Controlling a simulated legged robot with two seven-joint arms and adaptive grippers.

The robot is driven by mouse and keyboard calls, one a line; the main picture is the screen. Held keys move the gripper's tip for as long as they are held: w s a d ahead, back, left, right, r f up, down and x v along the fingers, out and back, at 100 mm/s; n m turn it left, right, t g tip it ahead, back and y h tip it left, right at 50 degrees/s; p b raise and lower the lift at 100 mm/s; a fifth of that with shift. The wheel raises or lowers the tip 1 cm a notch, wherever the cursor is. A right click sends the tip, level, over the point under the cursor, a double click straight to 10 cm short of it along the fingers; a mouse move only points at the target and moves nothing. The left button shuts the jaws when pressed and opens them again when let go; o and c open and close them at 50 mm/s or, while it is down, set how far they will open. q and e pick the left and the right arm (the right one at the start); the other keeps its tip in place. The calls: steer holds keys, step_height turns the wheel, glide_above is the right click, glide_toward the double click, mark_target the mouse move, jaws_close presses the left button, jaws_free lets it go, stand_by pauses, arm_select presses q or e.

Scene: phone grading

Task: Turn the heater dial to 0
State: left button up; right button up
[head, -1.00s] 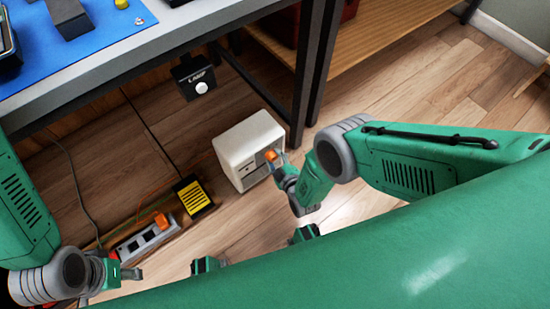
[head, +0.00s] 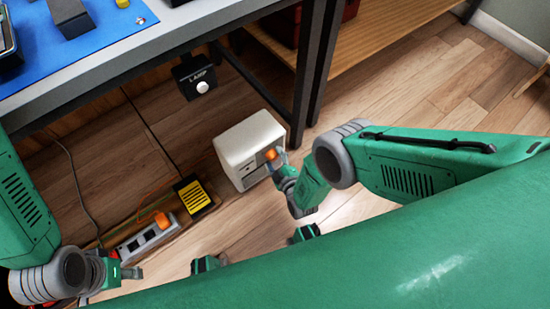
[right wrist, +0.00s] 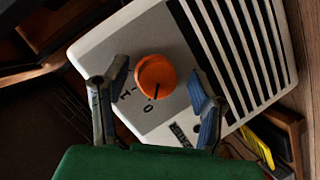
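The heater (head: 250,143) is a cream box on the wooden floor under the table edge. Its front panel (right wrist: 150,40) with dark slats shows in the right wrist view. The orange dial (right wrist: 155,76) sits on that panel, with a dark pointer mark toward its lower edge and partly hidden lettering beside it. My right gripper (right wrist: 155,108) is open, with one finger on each side of the dial and apart from it in the picture. In the head view the right gripper (head: 276,165) is at the heater's front. My left gripper (head: 132,273) is at lower left, away from the heater.
A power strip (head: 140,240) with an orange plug (head: 162,220) lies on the floor at left, beside a black and yellow box (head: 193,194). A lamp switch box (head: 196,78) hangs under the table. A dark table leg (head: 303,85) stands behind the heater. Cables run across the floor.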

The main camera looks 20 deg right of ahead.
mark_target(275, 159)
steer(key=shift+w+r, duration=0.1)
steer(key=shift+r, duration=0.5)
step_height(275, 159, up, 9)
steer(key=shift+f, duration=0.15)
